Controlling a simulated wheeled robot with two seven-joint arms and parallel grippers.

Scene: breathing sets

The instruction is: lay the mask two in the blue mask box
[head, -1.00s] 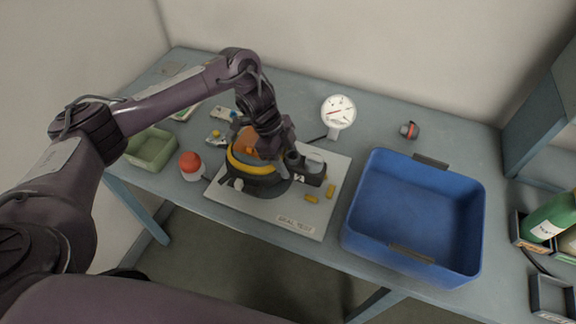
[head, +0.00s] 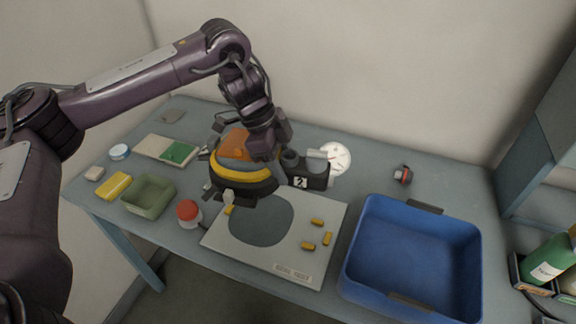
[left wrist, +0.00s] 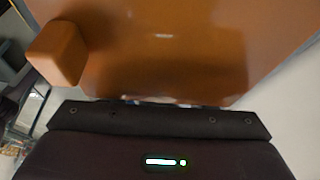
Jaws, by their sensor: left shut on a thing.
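Mask two (head: 240,176) has an orange visor, a yellow band, dark straps and a dark fitting with a label reading 2. My left gripper (head: 266,158) is shut on it and holds it raised above the grey seal test board (head: 225,241). The gripper's fingertips are hidden. In the left wrist view the orange visor (left wrist: 165,45) fills most of the picture. The blue mask box (head: 474,262) stands open and empty on the table, right of the board. My right gripper does not show.
Several yellow pieces (head: 317,221) lie on the board. A red-topped jar (head: 188,212) and a green tray (head: 149,206) stand left of it. A white gauge (head: 337,156) and a small red-and-grey part (head: 403,174) are behind.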

